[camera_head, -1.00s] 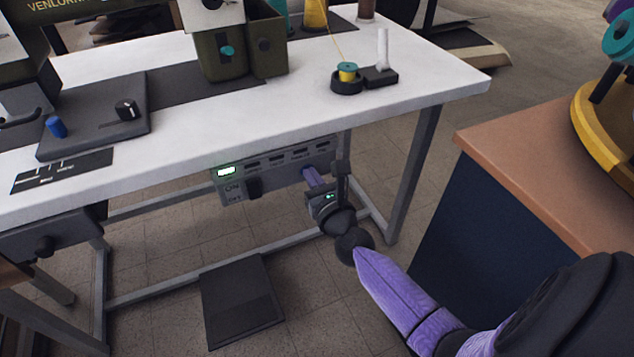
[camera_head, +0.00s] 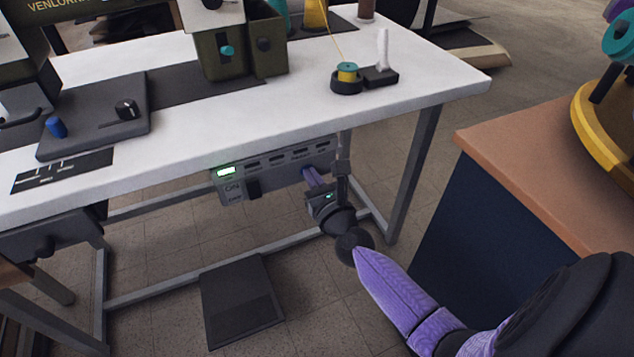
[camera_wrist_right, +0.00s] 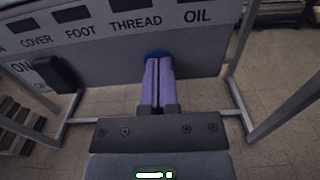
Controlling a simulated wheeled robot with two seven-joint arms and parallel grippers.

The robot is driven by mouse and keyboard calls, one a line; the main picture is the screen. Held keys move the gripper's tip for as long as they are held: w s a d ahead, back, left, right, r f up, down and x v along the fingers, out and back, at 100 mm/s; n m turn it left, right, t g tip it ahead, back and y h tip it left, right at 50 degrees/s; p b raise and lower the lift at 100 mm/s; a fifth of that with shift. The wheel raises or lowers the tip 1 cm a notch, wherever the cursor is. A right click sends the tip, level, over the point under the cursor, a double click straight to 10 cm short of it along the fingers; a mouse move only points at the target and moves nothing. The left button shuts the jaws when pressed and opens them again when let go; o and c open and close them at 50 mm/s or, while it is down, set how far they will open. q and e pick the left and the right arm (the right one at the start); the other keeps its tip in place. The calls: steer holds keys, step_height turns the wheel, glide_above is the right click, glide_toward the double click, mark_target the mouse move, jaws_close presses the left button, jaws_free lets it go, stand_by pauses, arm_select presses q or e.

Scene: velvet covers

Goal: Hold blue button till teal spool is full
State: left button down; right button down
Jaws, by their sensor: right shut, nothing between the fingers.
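The teal spool (camera_head: 347,67) stands upright on the black winder on the table top, with yellow thread around its core and a strand running up to a yellow cone (camera_head: 315,14). The blue button (camera_wrist_right: 158,53) is on the front of the grey control box under the table. My right gripper (camera_wrist_right: 158,64) is shut, with its purple fingertips against the button and covering most of it. In the head view my right gripper (camera_head: 308,174) reaches under the table edge to the box. My left gripper is not in view.
The control box (camera_head: 275,164) has a lit green display and an on/off switch. Table legs and a foot pedal (camera_head: 240,302) are below. A brown-topped cabinet (camera_head: 545,165) stands close to the right of my arm. A blue knob (camera_head: 57,127) sits on the table.

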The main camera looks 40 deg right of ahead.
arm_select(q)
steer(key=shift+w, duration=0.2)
arm_select(e)
steer(key=shift+w+d+r, duration=0.1)
steer(key=shift+w+r, duration=0.05)
steer(key=shift+r, duration=0.2)
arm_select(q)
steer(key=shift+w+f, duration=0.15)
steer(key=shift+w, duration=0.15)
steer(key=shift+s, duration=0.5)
